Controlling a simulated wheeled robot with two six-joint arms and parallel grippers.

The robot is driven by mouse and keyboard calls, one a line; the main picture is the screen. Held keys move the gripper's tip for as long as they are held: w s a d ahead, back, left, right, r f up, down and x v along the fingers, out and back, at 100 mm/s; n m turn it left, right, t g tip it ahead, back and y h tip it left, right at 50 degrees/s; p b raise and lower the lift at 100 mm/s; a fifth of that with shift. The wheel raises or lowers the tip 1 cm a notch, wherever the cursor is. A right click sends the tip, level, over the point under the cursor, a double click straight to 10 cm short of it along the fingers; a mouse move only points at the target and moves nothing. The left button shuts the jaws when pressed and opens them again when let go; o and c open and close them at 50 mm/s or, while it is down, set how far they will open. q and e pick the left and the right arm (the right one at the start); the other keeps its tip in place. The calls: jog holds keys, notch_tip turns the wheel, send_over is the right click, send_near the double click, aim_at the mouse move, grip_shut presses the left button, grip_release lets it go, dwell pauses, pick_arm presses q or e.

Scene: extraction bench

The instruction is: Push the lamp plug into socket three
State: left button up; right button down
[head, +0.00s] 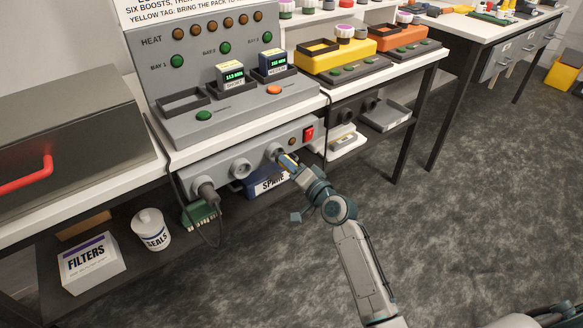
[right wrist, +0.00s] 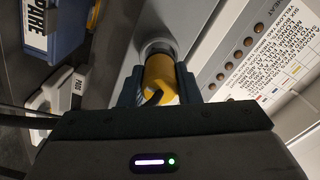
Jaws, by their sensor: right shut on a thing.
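The grey socket strip (head: 222,176) runs along the bench front under the heating console. The middle socket (head: 240,168) is empty. My right gripper (head: 289,163) is at the rightmost round socket (head: 273,150). In the right wrist view the gripper (right wrist: 158,88) is shut on the yellow lamp plug (right wrist: 160,70). The plug's front end meets the round grey socket (right wrist: 157,47), lined up with it; how deep it sits is hidden. My left gripper is out of view.
A red switch (head: 309,133) sits just right of the socket. The floor in front is clear.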

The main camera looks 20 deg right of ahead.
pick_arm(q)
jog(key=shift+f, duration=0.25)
pick_arm(e)
jog(key=shift+x, duration=0.95)
jog(key=c, duration=1)
grip_release()
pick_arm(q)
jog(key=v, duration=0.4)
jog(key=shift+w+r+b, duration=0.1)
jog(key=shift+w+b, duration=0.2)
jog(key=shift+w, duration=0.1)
pick_arm(e)
jog(key=v, duration=1)
jog(key=shift+s, duration=0.35)
jog(key=shift+d, duration=0.1)
